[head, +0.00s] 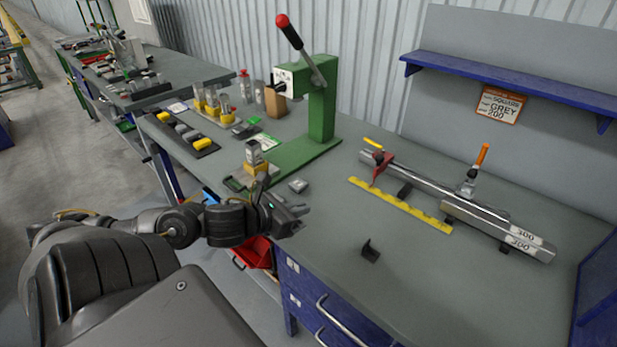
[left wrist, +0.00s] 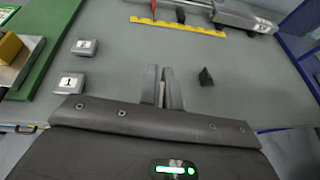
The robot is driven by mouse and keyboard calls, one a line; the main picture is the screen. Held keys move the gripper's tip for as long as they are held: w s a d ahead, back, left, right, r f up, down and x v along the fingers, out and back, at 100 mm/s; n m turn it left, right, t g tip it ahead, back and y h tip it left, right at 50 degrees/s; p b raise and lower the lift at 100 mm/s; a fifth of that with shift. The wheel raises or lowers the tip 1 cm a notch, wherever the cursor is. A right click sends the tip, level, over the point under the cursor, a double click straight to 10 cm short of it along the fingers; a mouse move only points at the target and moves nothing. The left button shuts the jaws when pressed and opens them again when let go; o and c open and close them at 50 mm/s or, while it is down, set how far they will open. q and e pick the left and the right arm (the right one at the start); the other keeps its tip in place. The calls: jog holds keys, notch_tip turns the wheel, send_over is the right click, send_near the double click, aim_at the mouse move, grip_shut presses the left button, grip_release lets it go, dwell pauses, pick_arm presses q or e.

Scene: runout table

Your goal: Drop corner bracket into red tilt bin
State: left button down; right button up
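The corner bracket (head: 370,250), a small dark L-shaped piece, sits on the bare grey table top right of my left gripper. It also shows in the left wrist view (left wrist: 205,77), right of the fingers and apart from them. My left gripper (head: 303,216) is over the table's front edge, with a narrow gap between its fingers (left wrist: 161,85) and nothing between them. The red tilt bin (head: 258,252) is below the table edge, partly hidden behind my left arm. My right gripper is not in view.
A green lever press (head: 322,115) stands at the back. A yellow strip (head: 400,205) and a long metal bar fixture (head: 495,228) lie behind the bracket. Small grey blocks (left wrist: 72,83) lie left of the gripper. The table around the bracket is clear.

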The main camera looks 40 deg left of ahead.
pick_arm(q)
jog(key=shift+s+p, duration=0.4)
jog(key=shift+s, duration=0.25)
jog(key=shift+s+a+r+p, duration=0.15)
jog(key=shift+s+r+p, duration=0.2)
jog(key=shift+p, duration=0.05)
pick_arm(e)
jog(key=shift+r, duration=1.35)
